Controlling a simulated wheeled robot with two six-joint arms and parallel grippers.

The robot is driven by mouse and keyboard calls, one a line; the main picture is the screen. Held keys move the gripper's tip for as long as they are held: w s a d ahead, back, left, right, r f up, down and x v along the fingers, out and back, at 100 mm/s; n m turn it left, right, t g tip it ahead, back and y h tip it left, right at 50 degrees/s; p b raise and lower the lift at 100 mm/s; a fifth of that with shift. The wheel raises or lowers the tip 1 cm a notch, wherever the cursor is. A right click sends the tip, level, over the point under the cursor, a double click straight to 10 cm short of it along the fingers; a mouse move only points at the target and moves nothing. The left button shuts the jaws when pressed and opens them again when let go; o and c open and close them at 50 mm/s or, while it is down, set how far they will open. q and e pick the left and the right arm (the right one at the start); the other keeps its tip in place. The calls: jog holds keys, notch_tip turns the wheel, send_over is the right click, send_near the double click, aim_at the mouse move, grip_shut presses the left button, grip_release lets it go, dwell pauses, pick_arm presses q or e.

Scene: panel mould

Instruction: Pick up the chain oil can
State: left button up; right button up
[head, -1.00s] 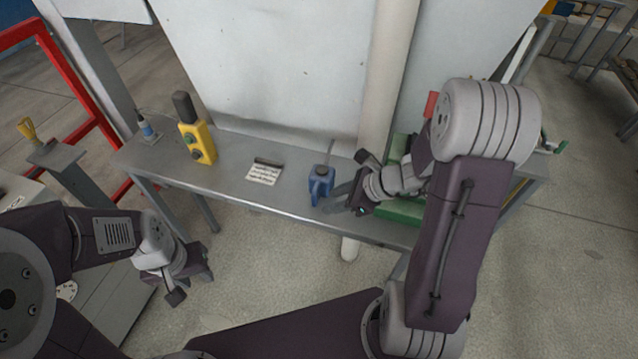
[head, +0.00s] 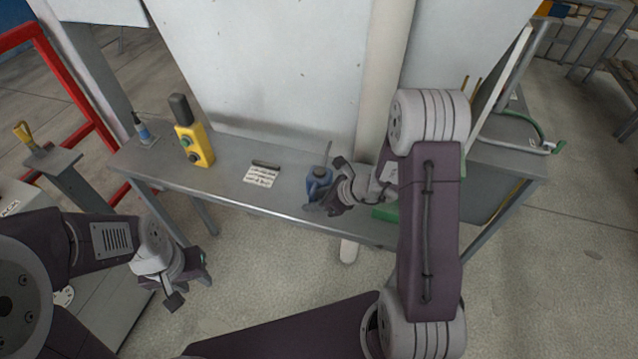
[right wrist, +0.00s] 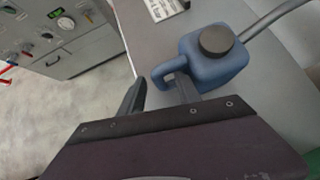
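The chain oil can is a blue can (head: 317,182) with a dark cap and a grey spout, upright on the grey bench near its front edge. In the right wrist view the can (right wrist: 222,72) shows its handle loop pointing toward my fingers. My right gripper (right wrist: 160,86) is open, with one finger on each side of the handle's outer bar as seen there; I cannot tell whether they touch it. In the head view my right gripper (head: 318,205) partly covers the can's lower part. My left gripper (head: 192,283) is open and empty, low in front of the bench.
On the bench (head: 225,180) are a yellow control box (head: 195,145), a white label card (head: 261,176) and a small blue-and-grey item (head: 142,130). A green object (head: 385,212) lies right of the can. A white post and panel stand behind.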

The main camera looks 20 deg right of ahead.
grip_shut()
jog(key=shift+r, duration=0.1)
dwell(1.3)
